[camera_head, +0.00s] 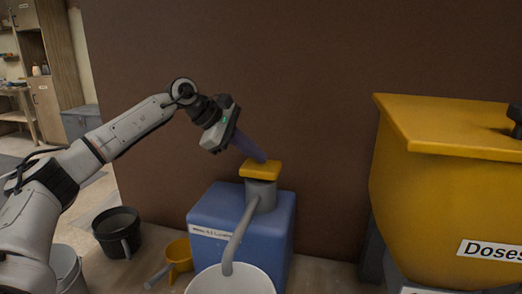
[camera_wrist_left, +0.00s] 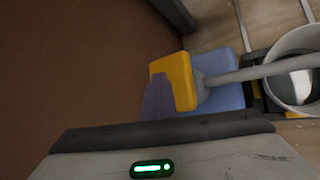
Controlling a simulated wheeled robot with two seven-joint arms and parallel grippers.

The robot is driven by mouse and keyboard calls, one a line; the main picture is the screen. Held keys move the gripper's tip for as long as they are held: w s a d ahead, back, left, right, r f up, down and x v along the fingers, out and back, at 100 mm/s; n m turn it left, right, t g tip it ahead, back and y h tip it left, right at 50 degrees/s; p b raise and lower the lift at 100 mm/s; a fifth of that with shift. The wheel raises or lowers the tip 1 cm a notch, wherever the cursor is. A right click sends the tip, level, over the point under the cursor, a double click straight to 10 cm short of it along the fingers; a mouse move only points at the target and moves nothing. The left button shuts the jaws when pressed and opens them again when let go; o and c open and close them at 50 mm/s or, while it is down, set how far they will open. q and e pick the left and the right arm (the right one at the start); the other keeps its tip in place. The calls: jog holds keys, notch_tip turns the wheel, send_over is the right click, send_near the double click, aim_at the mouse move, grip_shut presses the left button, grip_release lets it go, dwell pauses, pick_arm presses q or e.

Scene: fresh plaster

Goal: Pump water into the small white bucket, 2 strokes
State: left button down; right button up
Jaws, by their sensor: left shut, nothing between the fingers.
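The blue water container (camera_head: 225,215) stands against the brown wall with a yellow pump head (camera_head: 260,170) and a grey spout (camera_head: 240,238) on top. The white bucket (camera_head: 232,283) is under the spout's end, cut off by the lower edge. In the left wrist view, the bucket (camera_wrist_left: 274,72) is at right, with a bright grey surface inside; I cannot tell if it is water. My left gripper (camera_head: 262,157) is shut and empty, its purple fingertips at the top of the yellow pump head, seemingly touching it. The pump head also shows in the wrist view (camera_wrist_left: 181,80). My right gripper is out of view.
A large yellow hopper (camera_head: 430,185) marked "Doses" stands at right. A black bucket (camera_head: 115,238) and a yellow scoop-like cup (camera_head: 180,255) are left of the container. Another pale bucket (camera_head: 66,267) is partly behind my left arm. The brown wall is close behind.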

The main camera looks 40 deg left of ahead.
aim_at(256, 165)
pick_arm(q)
jog(key=shift+r+p, duration=2.15)
jog(key=shift+r, duration=0.3)
notch_tip(256, 165, up, 5)
jog(key=p, duration=0.4)
dwell(1.2)
notch_tip(256, 165, up, 4)
jog(key=m+b, duration=0.6)
jog(key=m, duration=1)
jog(key=shift+d+m+y, duration=0.1)
jog(key=shift+m+y, duration=0.2)
jog(key=shift+m, duration=0.1)
